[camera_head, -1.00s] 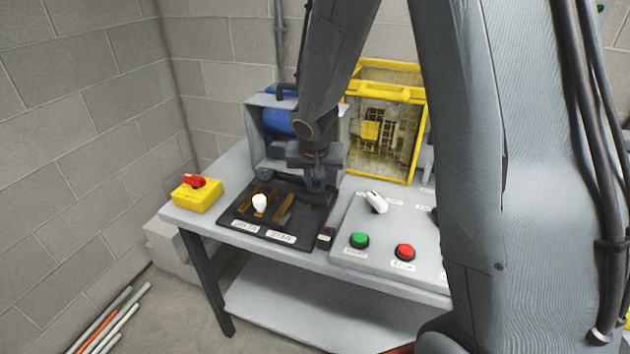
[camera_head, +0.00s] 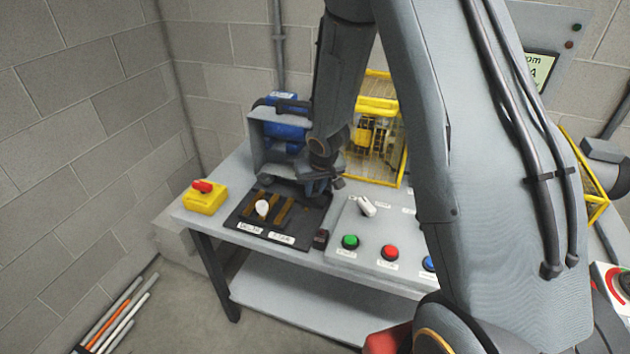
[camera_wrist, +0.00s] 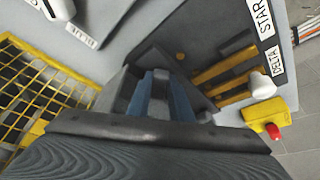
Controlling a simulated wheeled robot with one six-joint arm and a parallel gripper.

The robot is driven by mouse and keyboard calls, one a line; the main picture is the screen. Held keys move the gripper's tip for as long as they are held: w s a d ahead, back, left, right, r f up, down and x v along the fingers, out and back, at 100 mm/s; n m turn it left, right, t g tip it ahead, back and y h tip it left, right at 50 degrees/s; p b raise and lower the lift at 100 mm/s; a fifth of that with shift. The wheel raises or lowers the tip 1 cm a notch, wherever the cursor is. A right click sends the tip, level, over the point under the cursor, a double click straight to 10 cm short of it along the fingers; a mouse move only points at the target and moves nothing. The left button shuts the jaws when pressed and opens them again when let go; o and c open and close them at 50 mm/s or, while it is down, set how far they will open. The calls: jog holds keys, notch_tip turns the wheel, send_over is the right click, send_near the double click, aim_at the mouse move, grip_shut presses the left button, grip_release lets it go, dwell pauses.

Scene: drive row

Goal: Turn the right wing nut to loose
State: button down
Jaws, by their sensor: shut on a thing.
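My gripper (camera_head: 318,190) reaches down over the back right part of a black plate (camera_head: 246,221) on the bench. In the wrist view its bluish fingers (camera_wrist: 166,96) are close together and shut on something. The right wing nut cannot be made out; the fingers and wrist cover that spot. The plate carries brass bars (camera_head: 284,212) and a white knob (camera_head: 262,208) to the left of my gripper. In the wrist view the white knob (camera_wrist: 262,86) is at the right, beside the labels STAR (camera_wrist: 264,18) and DELTA (camera_wrist: 268,64).
A yellow box with a red switch (camera_head: 204,197) stands left of the plate. A grey panel (camera_head: 352,237) with a white lever (camera_head: 366,206) and coloured buttons lies to the right. A blue motor (camera_head: 284,128) and a yellow cage (camera_head: 376,108) stand behind.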

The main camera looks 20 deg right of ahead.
jog(key=shift+w+d+r+n+y+p, duration=0.15)
jog(key=shift+n+p, duration=0.15)
jog(key=shift+p, duration=1)
jog(key=shift+a+f+n+y+p, duration=0.15)
jog(key=shift+n+p, duration=0.15)
jog(key=shift+p, duration=1)
jog(key=shift+d, duration=0.1)
jog(key=c, duration=1.6)
grip_release()
jog(key=shift+p+v, duration=0.7)
jog(key=shift+v, duration=3.25)
